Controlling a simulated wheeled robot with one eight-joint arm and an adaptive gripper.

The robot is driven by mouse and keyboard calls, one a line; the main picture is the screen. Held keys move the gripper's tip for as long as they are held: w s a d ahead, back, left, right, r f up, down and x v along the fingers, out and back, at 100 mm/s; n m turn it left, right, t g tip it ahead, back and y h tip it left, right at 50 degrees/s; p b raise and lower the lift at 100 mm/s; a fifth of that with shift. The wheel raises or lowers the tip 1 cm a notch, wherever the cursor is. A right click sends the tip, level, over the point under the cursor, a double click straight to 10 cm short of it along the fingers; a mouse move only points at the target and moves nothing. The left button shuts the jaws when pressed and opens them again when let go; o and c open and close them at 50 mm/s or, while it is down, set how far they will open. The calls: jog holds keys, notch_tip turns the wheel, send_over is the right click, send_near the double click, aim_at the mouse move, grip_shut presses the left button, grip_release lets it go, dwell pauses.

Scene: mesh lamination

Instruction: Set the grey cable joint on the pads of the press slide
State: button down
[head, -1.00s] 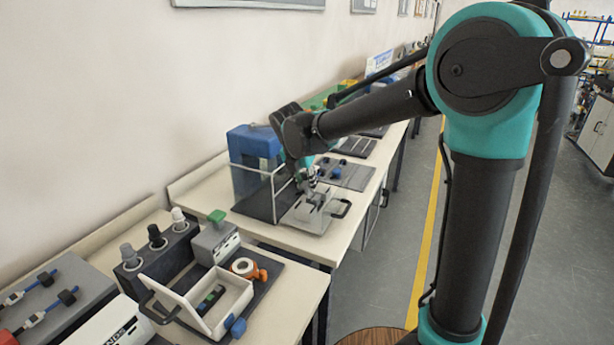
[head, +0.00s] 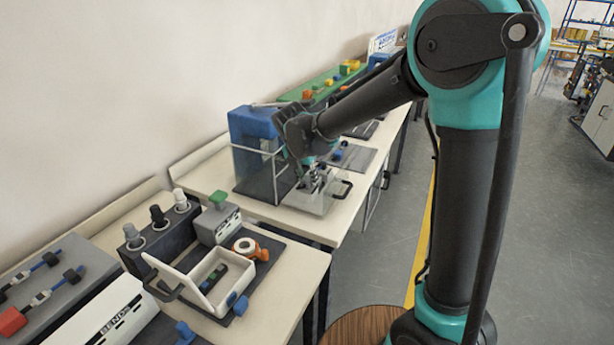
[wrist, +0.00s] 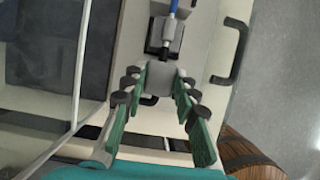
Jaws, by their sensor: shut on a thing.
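My gripper (wrist: 160,82) is shut on the grey cable joint (wrist: 161,75), which sits between the fingertips in the wrist view. A blue cable (wrist: 173,5) with a pale sleeve runs from the joint's far side, over a dark pad (wrist: 164,38). I cannot tell whether the joint touches the pads. In the head view my gripper (head: 314,182) is over the pale press slide (head: 312,204), in front of the blue press (head: 254,128). The joint is too small to make out there, and my wrist partly hides the slide.
The slide's black handle (wrist: 232,50) stands to the right of my gripper. A clear guard with a white frame (head: 266,172) stands to the left. A nearer bench holds an open white box (head: 207,284) and a grey block with a green knob (head: 218,215).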

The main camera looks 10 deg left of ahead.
jog(key=shift+f, duration=0.3)
jog(key=c, duration=1.1)
grip_release()
jog(key=w+d+r+v, duration=0.1)
jog(key=w+v, duration=0.1)
jog(key=v, duration=1.6)
jog(key=shift+w+r, duration=0.2)
jog(key=shift+r, duration=0.1)
jog(key=shift+a, duration=0.1)
